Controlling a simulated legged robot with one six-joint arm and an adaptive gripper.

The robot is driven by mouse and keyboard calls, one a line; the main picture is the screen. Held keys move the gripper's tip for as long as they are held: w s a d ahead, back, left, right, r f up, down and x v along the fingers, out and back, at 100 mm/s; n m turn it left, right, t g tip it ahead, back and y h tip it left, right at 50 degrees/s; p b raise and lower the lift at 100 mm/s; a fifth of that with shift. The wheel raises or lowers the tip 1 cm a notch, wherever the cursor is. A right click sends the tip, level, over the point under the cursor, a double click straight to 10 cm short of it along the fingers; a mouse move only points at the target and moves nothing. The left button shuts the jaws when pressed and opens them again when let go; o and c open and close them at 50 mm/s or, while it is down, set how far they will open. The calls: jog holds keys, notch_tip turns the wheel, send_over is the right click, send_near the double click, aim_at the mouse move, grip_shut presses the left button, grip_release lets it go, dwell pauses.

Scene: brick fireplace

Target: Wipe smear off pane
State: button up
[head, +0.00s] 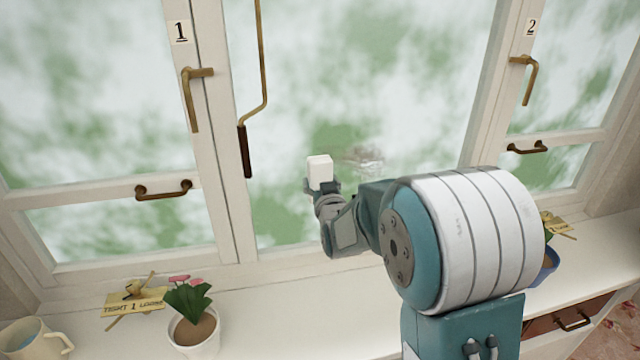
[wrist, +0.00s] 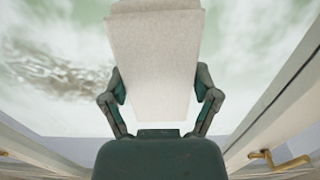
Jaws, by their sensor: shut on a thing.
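My gripper (head: 322,188) is shut on a white block-shaped wiping pad (head: 319,169). In the wrist view the pad (wrist: 155,65) sits between both fingers of the gripper (wrist: 160,95). A grey-brown smear (head: 362,158) lies on the middle window pane (head: 360,60), just right of the pad in the head view. In the wrist view the smear (wrist: 60,75) is left of the pad. I cannot tell whether the pad touches the glass. My arm may hide part of the lower pane.
Window 1 (head: 182,32) and window 2 (head: 531,27) have brass handles. A dark-gripped rod (head: 245,150) hangs left of the pad. On the sill (head: 270,310) stand a potted plant (head: 193,335), a mug (head: 35,340) and a bird-topped sign (head: 135,301). An open drawer (head: 575,320) is lower right.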

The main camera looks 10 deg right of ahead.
jog(key=shift+w, duration=0.45)
